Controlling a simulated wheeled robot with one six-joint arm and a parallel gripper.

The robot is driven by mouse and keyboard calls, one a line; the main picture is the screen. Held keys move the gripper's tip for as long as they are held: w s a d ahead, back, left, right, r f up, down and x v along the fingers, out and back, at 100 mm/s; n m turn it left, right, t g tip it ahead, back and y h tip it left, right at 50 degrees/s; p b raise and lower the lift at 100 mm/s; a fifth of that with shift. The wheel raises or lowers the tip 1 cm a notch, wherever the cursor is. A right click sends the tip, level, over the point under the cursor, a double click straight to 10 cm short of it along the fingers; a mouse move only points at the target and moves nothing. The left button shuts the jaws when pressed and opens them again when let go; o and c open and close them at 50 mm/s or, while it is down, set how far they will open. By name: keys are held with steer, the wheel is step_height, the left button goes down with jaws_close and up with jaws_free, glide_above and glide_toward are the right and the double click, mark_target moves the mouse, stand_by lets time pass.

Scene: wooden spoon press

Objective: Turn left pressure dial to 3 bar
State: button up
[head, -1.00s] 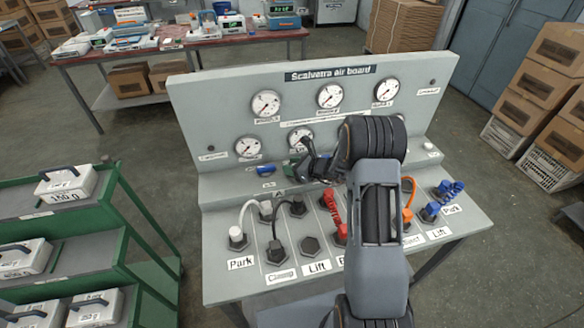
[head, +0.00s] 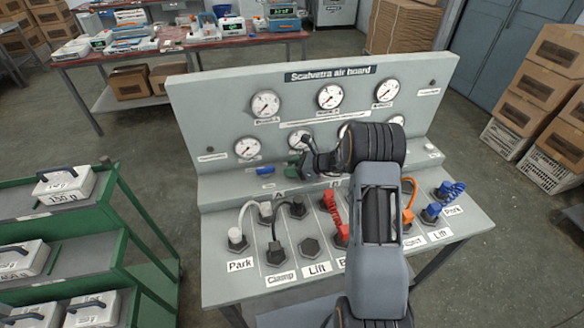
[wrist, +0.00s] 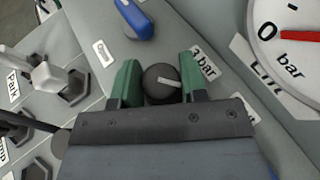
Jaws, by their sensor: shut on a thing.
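The pressure dial (wrist: 157,88) is a round black knob with a white pointer line, seen in the wrist view. Its pointer faces right, and a "3 bar" label (wrist: 205,63) lies just above and to the right of it. My gripper (wrist: 160,82) has green fingers, one on each side of the knob, and is shut on it. In the head view my gripper (head: 297,160) is at the panel's ledge below the lower left gauges; the knob is hidden there. A large gauge (wrist: 295,35) is partly visible, its red needle near the 0.
A blue valve handle (wrist: 133,18) sits close to the dial. Hoses and hex fittings (head: 310,247) cover the bench front, with a red coiled hose (head: 335,215) near my arm. A green cart (head: 100,240) stands left. Open floor lies between the cart and the back table (head: 240,38).

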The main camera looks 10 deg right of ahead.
steer(key=o, duration=0.9)
steer(key=b+v, duration=0.1)
steer(key=v, duration=1.2)
steer(key=shift+s+d+r, duration=0.15)
steer(key=shift+d, duration=0.2)
